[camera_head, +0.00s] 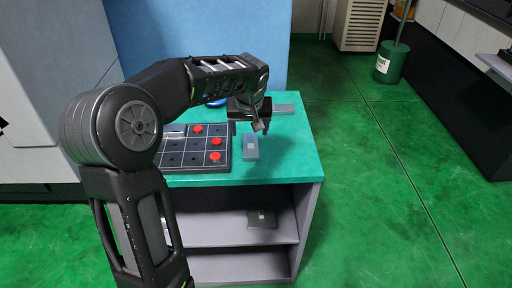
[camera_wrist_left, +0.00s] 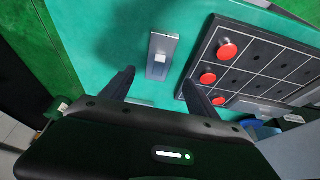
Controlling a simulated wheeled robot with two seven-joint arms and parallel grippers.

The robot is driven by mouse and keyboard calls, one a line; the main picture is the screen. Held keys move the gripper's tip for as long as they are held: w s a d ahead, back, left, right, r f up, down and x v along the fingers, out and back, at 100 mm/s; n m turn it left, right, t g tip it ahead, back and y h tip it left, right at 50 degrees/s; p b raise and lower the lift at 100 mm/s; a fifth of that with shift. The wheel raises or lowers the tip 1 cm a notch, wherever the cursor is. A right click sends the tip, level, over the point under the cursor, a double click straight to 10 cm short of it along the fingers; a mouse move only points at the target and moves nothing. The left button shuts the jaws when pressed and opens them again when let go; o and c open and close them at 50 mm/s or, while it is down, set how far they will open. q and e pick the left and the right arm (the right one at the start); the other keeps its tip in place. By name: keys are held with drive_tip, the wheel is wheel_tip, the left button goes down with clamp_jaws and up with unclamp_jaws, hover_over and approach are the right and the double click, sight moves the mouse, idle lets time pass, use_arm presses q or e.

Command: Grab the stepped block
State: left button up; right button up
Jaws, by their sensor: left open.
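The stepped block (camera_head: 250,147), a small grey block with a lighter raised square in its middle, lies on the green tabletop just right of the dark grid tray. It also shows in the left wrist view (camera_wrist_left: 161,58), beyond the fingertips and roughly in line with the gap between them. My left gripper (camera_head: 250,125) is over the tabletop near the block, with its fingers pointing down. In the left wrist view the gripper (camera_wrist_left: 158,79) is open, with nothing between its fingers. My right gripper is not in view.
The grid tray (camera_head: 222,166) with several red round pieces (camera_head: 215,142) lies left of the block. Another grey piece (camera_head: 284,108) lies behind the gripper, near a blue round item (camera_head: 217,103). A dark object (camera_head: 262,219) sits on the shelf below. The tabletop's right part is clear.

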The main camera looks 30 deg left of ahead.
sight(251, 139)
use_arm(q)
drive_tip(key=shift+d+r, duration=0.1)
drive_tip(key=shift+d, duration=0.1)
drive_tip(key=shift+a, duration=0.1)
drive_tip(key=shift+x, duration=1.35)
drive_tip(key=shift+p+x, duration=0.8)
drive_tip(key=shift+x, duration=1.8)
drive_tip(key=shift+w, duration=0.1)
clamp_jaws()
